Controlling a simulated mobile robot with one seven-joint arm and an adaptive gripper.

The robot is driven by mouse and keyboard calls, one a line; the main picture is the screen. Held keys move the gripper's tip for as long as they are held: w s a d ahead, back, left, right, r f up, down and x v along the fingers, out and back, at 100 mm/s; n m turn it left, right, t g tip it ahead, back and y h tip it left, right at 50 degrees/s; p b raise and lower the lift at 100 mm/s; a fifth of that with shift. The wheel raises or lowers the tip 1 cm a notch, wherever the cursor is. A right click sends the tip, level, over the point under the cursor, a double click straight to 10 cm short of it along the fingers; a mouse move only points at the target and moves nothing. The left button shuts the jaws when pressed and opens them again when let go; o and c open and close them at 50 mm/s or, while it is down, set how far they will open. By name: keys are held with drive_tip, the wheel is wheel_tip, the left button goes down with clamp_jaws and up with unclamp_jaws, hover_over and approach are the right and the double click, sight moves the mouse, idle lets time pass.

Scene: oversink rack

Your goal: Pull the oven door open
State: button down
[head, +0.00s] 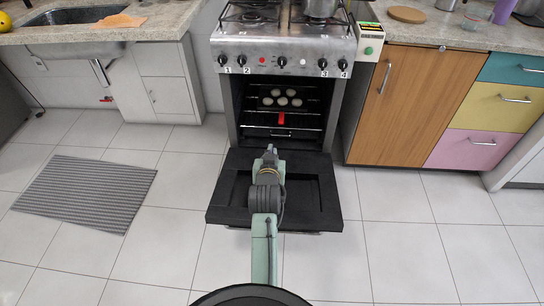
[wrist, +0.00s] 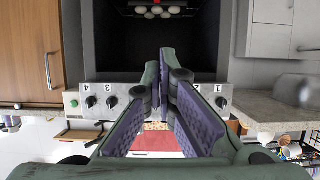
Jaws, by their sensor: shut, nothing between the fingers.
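The oven (head: 283,62) stands in the middle of the head view. Its black door (head: 228,197) is swung down and lies out over the floor, and the oven's inside is exposed. A bit of the handle shows below the door's front edge. My gripper (head: 270,152) is over the door, in front of the opening; I cannot tell whether it touches the door. In the wrist view my gripper's (wrist: 165,58) purple-padded fingers meet at the tips, empty. The wrist view is upside down, with the knobs and dark oven cavity behind the fingers.
Inside the oven, a tray with several round pale pieces (head: 279,98) sits above a rack with a red item (head: 281,118). Cabinets (head: 415,105) stand right, a sink unit (head: 155,82) left. A striped mat (head: 88,190) lies left; the tiled floor around is clear.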

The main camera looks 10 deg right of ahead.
drive_tip(key=w+f, duration=0.1)
drive_tip(key=f+p, duration=0.1)
drive_tip(key=f, duration=0.1)
drive_tip(key=w+f+p, duration=0.1)
drive_tip(key=f, duration=0.1)
drive_tip(key=shift+w+d+f, duration=0.1)
drive_tip(key=shift+w+d, duration=0.2)
drive_tip(key=shift+d, duration=0.05)
